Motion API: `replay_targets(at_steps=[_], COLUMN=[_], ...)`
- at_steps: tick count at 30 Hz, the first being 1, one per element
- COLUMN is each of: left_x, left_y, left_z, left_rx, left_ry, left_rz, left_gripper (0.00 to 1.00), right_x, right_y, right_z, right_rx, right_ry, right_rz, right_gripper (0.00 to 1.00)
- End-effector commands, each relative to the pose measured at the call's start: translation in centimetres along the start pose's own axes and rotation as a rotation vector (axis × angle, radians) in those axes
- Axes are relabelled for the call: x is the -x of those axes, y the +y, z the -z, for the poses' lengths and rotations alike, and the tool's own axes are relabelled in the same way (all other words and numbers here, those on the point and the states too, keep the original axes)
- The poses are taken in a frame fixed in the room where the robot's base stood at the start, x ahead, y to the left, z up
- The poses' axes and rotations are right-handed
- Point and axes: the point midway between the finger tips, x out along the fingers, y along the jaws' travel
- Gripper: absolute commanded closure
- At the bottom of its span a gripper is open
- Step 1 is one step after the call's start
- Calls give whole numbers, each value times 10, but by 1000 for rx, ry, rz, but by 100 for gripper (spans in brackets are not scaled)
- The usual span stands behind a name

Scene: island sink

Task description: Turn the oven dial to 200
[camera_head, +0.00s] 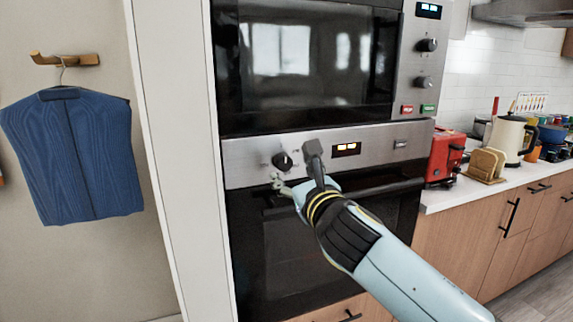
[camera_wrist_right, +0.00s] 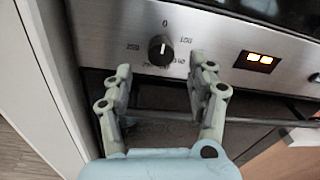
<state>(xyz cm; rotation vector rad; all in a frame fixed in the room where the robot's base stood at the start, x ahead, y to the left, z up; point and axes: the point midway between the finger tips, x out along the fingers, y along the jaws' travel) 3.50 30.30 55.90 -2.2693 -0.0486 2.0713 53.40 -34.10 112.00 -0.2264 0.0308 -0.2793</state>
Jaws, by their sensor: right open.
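The oven dial (camera_head: 283,161) is a round black knob with a light pointer mark, on the left of the steel oven panel. In the right wrist view the dial (camera_wrist_right: 160,49) has a "0" above it and smaller markings around it, too blurred to read surely. The pointer mark looks near vertical there. My right gripper (camera_head: 295,167) is open in front of the panel, just below and right of the dial. In the wrist view its two fingers (camera_wrist_right: 160,68) are spread left and right below the dial, apart from it. My left gripper is not in view.
The oven door handle (camera_head: 385,187) runs below the panel. A lit display (camera_head: 346,149) is right of the dial. A microwave (camera_head: 305,60) is above. A white side panel (camera_head: 178,150) borders the left. A red toaster (camera_head: 444,157) stands on the counter to the right.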

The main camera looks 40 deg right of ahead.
Motion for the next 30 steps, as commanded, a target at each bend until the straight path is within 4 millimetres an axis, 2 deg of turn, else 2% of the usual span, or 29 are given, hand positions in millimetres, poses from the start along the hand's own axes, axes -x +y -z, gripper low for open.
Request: replay_targets(at_steps=[3, 7, 12, 19, 30], left_x=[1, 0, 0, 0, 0], left_y=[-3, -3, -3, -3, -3], left_z=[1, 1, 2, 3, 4], left_rx=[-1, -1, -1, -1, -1], left_ry=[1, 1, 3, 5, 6], left_rz=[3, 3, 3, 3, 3], left_gripper=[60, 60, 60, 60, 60], right_x=[-23, -40, -49, -50, -49], right_y=[0, 0, 0, 0, 0], right_z=[-1, 0, 1, 1, 1], right_rx=[0, -2, -2, -3, -3], right_ry=[-1, 0, 2, 2, 2], right_rz=[0, 0, 0, -1, -1], right_gripper=[42, 42, 42, 42, 89])
